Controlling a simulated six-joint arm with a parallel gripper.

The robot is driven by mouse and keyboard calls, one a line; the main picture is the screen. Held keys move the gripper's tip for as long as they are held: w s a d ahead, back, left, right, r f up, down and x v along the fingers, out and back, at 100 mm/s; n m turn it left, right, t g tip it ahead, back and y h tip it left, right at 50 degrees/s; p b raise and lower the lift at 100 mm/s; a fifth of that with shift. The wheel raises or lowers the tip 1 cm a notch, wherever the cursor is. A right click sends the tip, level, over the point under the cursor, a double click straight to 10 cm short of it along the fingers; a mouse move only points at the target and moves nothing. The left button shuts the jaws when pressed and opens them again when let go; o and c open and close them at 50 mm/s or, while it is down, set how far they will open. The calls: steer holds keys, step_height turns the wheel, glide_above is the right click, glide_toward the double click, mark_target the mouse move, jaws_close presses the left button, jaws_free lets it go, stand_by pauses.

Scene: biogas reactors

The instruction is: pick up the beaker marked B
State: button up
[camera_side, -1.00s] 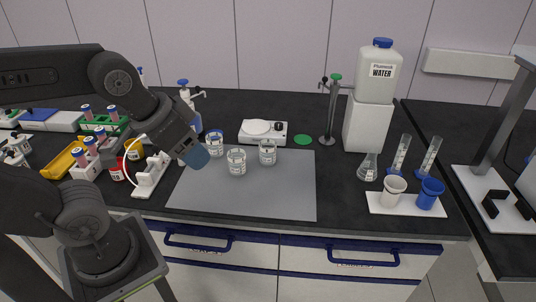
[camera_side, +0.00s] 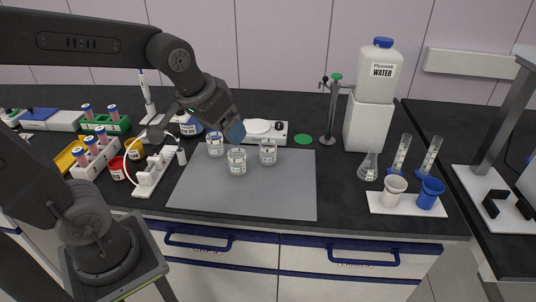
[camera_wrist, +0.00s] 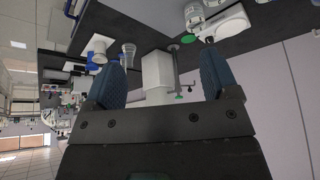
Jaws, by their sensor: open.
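Three clear glass beakers with white labels stand upright around the upper left of the grey mat (camera_side: 270,195). They are a left beaker (camera_side: 215,145), a front middle beaker (camera_side: 237,162) and a right beaker (camera_side: 268,152). Their letters are too small to read, so I cannot tell which is marked B. My gripper (camera_side: 236,133) is above and behind them in the side view, its blue fingertips just above the gap between the left and middle beakers. In the wrist view my gripper (camera_wrist: 160,82) has its two blue fingers spread apart with nothing between them.
A white stirrer plate (camera_side: 280,133) stands just behind the beakers. Test-tube racks (camera_side: 97,150), a red-lidded jar (camera_side: 118,168) and a white stand (camera_side: 152,172) are at left. The water container (camera_side: 372,95), flask (camera_side: 368,167) and cups are at right. The mat's front and right are clear.

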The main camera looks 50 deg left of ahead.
steer(key=w+a+f+n, duration=0.2)
steer(key=w+a+f, duration=0.25)
steer(key=w, duration=0.55)
steer(key=n+g+y, duration=0.1)
glide_toward(268, 150)
steer(key=w+a+f, duration=0.1)
steer(key=f, duration=0.1)
steer(key=w+a+f, duration=0.1)
steer(key=f, duration=0.1)
steer(key=w+f, duration=0.1)
steer(key=f, duration=0.1)
steer(key=shift+w+a, duration=0.1)
steer(key=shift+a, duration=0.3)
steer(key=shift+x, duration=2.85)
steer(key=shift+d, duration=0.1)
steer(key=c, duration=1)
